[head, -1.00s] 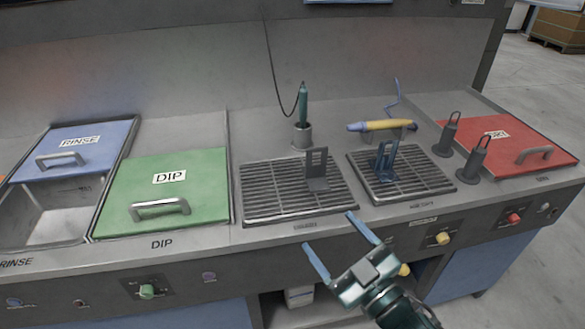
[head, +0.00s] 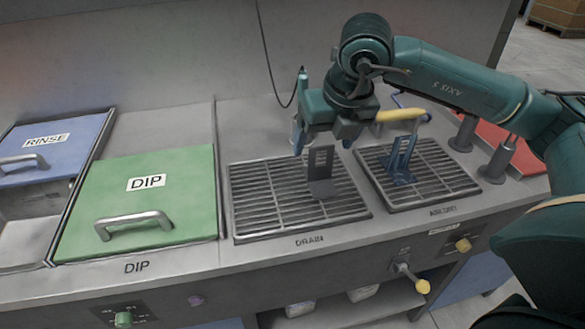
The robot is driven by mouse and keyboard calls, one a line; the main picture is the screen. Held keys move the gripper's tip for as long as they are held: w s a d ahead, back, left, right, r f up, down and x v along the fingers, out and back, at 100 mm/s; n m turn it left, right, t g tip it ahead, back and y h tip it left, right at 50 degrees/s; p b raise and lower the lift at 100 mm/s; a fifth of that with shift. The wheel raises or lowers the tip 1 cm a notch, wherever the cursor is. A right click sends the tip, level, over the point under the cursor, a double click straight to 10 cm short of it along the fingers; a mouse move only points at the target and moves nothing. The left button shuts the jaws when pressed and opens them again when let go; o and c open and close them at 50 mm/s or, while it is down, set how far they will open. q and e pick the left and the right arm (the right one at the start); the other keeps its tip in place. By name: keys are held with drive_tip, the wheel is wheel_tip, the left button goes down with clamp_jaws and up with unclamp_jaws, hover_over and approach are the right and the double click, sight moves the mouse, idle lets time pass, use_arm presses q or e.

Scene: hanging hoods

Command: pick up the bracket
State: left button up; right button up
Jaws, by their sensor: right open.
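A grey bracket (head: 321,172) with an upright slotted plate and a flat foot stands on the drain grate (head: 250,222). A blue bracket (head: 400,162) stands on the air-dry grate (head: 440,195) to its right. My right gripper (head: 323,143) points down over the drain grate, its blue fingers apart at either side of the top of the grey bracket. It is open, and I cannot tell whether a finger touches the bracket. My right arm comes in from the right and hides part of the back wall. My left gripper is not in view.
A green DIP lid (head: 145,195) and a blue RINSE lid (head: 45,145) are at the left. A yellow-handled tool (head: 400,115) lies behind the air-dry grate. Grey upright stands (head: 497,160) and a red lid (head: 525,158) are at the right, partly behind my arm.

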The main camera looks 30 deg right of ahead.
sight(320, 166)
drive_tip(key=shift+m+h, duration=0.4)
drive_tip(key=shift+h, duration=0.2)
drive_tip(key=w+d+f, duration=0.1)
drive_tip(key=w+f, duration=0.1)
drive_tip(key=f, duration=0.1)
drive_tip(key=w+d+f+p, duration=0.1)
drive_tip(key=w+f, duration=0.1)
drive_tip(key=f, duration=0.2)
drive_tip(key=w+d+f, duration=0.1)
drive_tip(key=w+f, duration=0.1)
drive_tip(key=f, duration=0.1)
drive_tip(key=shift+d+f+p, duration=0.15)
drive_tip(key=shift+f+p, duration=0.2)
drive_tip(key=shift+c, duration=0.5)
drive_tip(key=shift+r+t, duration=0.1)
drive_tip(key=shift+t, duration=0.2)
drive_tip(key=c, duration=1.2)
